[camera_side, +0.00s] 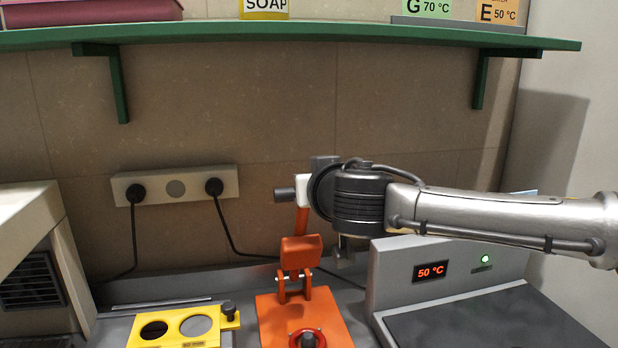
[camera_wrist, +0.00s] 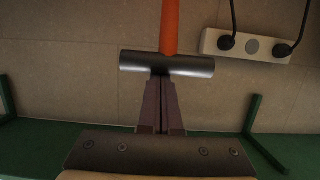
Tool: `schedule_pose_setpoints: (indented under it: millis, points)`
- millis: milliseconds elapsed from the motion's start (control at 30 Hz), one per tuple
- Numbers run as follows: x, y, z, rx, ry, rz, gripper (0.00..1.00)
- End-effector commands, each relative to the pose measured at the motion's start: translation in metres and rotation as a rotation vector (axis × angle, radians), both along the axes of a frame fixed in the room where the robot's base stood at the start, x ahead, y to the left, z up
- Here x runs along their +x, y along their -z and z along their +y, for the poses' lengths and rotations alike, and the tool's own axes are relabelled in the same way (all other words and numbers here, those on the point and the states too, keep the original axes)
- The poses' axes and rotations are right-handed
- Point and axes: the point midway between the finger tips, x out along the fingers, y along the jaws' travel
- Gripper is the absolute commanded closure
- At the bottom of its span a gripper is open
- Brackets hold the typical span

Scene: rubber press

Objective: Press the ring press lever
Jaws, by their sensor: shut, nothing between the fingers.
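The orange ring press stands at the bottom centre of the side view, with its base (camera_side: 273,318) on the worktop. Its orange lever (camera_side: 301,222) stands raised and also shows in the wrist view (camera_wrist: 170,25). The dark cylindrical handle (camera_wrist: 190,66) lies crosswise on the lever's end; one end of it (camera_side: 285,194) shows in the side view. My gripper (camera_wrist: 161,80) is shut and empty, its fingertips right at the middle of the handle. I cannot tell if they touch it. A red ring (camera_side: 293,335) sits on the base.
A yellow plate with round holes (camera_side: 205,341) lies left of the press. A grey heater unit (camera_side: 400,277) reading 50 °C stands at right. A green shelf (camera_side: 300,33) runs overhead. A socket strip (camera_side: 160,187) with cables is on the wall behind.

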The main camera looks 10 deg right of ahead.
Motion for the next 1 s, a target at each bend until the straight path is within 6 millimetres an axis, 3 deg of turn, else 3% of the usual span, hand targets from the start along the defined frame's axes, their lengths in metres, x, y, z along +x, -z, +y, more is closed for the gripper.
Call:
schedule_pose_setpoints:
  millis: [367,700,1000]
  points:
    - [-0.06,0.036,0.001,-0.005,-0.004,0.003,1.0]
    - [-0.122,0.1,0.0,-0.006,-0.004,0.002,1.0]
    - [-0.151,0.149,0.0,-0.005,-0.002,0.001,1.0]
